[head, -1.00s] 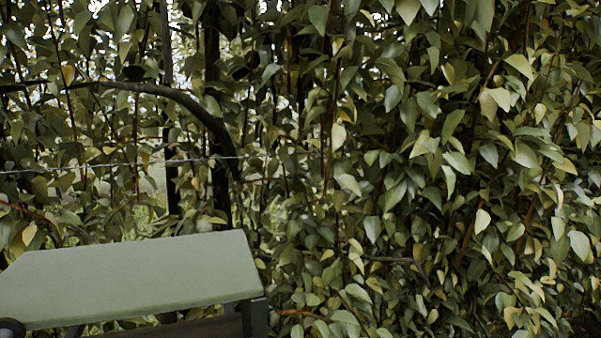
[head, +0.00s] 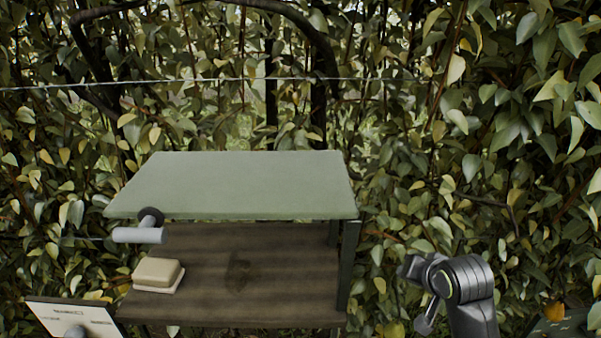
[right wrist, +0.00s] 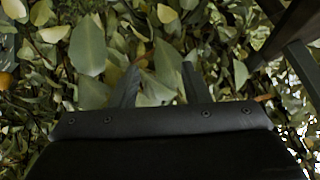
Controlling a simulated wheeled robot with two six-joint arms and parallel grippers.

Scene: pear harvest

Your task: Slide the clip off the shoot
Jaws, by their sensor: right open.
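I cannot make out a clip in either view; thin brown shoots (head: 449,60) run up through the leaves at the right of the head view. My right gripper (right wrist: 158,76) is open in the right wrist view, its two dark fingers apart with leaves behind them and nothing seen held between them. My right arm rises at the lower right of the head view, in front of the foliage and right of the bench. My left gripper is not in view.
A green-topped bench (head: 235,185) with a wooden lower shelf (head: 250,290) stands at centre left. A beige block (head: 158,274) lies on that shelf. A white card (head: 80,318) is at lower left. A wire (head: 210,80) crosses the hedge. A yellow-orange fruit (head: 555,312) shows low right.

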